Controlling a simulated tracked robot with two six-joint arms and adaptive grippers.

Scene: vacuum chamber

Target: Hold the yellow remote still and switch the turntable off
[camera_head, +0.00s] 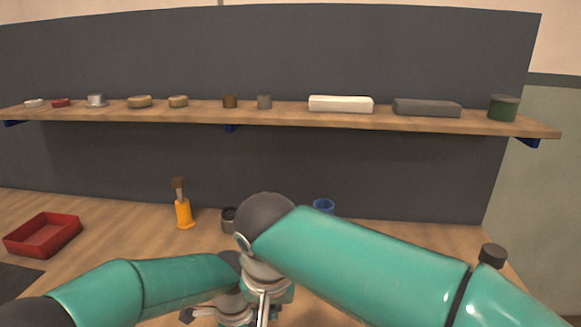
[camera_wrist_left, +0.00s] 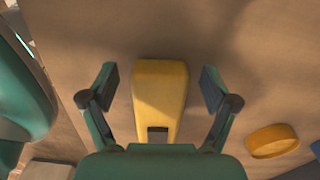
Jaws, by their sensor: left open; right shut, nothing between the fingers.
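The yellow remote (camera_wrist_left: 160,90) lies on the wooden bench in the left wrist view, with a dark patch near its lower end. My left gripper (camera_wrist_left: 160,85) is open, with one finger on each side of the remote and a gap on both sides. In the head view my left gripper (camera_head: 190,314) is mostly hidden at the bottom edge. My right gripper (camera_head: 263,312) points down beside it, shut and empty. The remote is hidden behind my arms in the head view. I cannot make out the turntable in either view.
A round yellow piece (camera_wrist_left: 272,140) lies right of the remote. On the bench stand a red tray (camera_head: 42,236), a brush in an orange holder (camera_head: 183,213), a dark small cylinder (camera_head: 228,220) and a blue ring-shaped piece (camera_head: 324,205). A shelf (camera_head: 290,118) with several small items runs behind.

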